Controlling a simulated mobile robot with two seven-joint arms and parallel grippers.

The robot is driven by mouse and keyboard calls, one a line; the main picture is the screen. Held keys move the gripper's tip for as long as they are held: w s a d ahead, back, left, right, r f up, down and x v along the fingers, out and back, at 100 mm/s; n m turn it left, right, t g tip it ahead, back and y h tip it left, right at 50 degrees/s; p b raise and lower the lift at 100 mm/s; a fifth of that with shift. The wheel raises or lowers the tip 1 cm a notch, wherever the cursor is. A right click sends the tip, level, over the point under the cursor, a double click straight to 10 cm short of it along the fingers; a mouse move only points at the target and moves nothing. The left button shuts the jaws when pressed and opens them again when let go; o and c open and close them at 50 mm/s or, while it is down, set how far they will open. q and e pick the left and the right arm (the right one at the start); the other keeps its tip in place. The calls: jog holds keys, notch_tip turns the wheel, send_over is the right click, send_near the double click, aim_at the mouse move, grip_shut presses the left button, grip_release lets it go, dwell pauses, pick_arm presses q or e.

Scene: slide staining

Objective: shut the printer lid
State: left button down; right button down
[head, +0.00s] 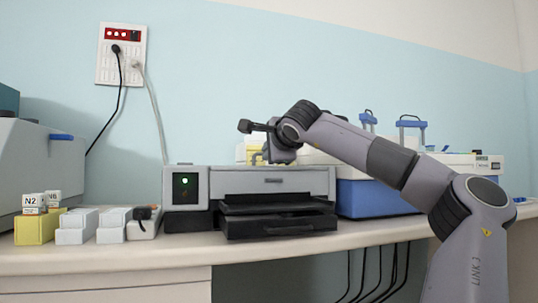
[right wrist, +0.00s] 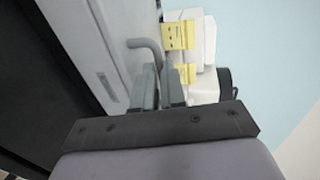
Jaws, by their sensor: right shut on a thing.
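The printer (head: 320,182) stands on the counter, with a dark tray (head: 275,226) out at its front. Its top looks level in the head view; no raised lid shows, and I cannot tell whether the lid is fully down. A thin grey bent handle (right wrist: 148,46) stands at the printer's top edge. My right gripper (head: 262,158) is just above the printer top. My left gripper is out of view.
White boxes (head: 76,226) and a yellow box (head: 37,227) stand left of the printer. A blue and white device (head: 375,198) stands close on its right. Yellow and white boxes (right wrist: 179,36) lie beyond the handle. A wall socket (head: 121,55) has hanging cables.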

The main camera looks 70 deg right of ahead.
jog(key=shift+w+f, duration=0.15)
jog(key=shift+f, duration=0.6)
jog(key=c, duration=1.5)
grip_release()
jog(key=shift+a, duration=0.1)
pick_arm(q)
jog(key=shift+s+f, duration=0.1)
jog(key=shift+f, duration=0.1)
pick_arm(e)
jog(key=shift+o, duration=0.2)
jog(key=v, duration=0.7)
jog(key=shift+s+r, duration=0.25)
jog(key=shift+r, duration=0.2)
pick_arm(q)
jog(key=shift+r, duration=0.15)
